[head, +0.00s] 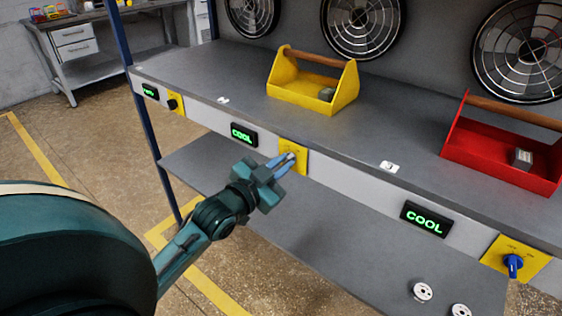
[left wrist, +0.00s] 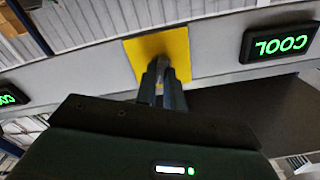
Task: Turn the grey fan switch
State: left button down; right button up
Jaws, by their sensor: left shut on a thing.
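The grey fan switch (head: 291,156) sits on the middle yellow plate (head: 298,168) on the front edge of the workbench. Only a small part of the knob shows between the fingers. My left gripper (head: 286,160) reaches it from the front left and is shut on it. In the left wrist view, the fingers (left wrist: 161,80) end against the yellow plate (left wrist: 178,45), and the knob is mostly hidden by them. A lit display (head: 243,134) left of the plate reads COOL in green. My right gripper is not in view.
A black switch (head: 173,104) and a blue switch (head: 513,264) sit on other yellow plates along the edge. Another display (head: 425,219) reads COOL. A yellow toolbox (head: 300,95) and a red toolbox (head: 490,165) stand on the bench (head: 225,75). Large fans (head: 360,25) are behind.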

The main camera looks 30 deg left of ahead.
pick_arm(q)
jog(key=shift+r+n+p, duration=0.2)
jog(key=shift+n+p, duration=0.6)
jog(key=shift+p, duration=0.05)
jog(key=shift+n+p, duration=0.9)
jog(key=shift+p, duration=0.05)
jog(key=shift+a+n+p, duration=0.1)
jog(key=shift+n+p, duration=0.75)
jog(key=shift+n, duration=0.05)
jog(key=shift+n+p, duration=0.65)
jog(key=shift+n, duration=0.15)
jog(key=n+p, duration=0.2)
jog(key=n, duration=0.2)
jog(key=shift+f, duration=0.2)
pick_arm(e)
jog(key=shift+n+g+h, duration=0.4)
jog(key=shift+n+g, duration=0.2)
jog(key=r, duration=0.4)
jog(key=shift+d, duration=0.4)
pick_arm(q)
jog(key=shift+n, duration=0.3)
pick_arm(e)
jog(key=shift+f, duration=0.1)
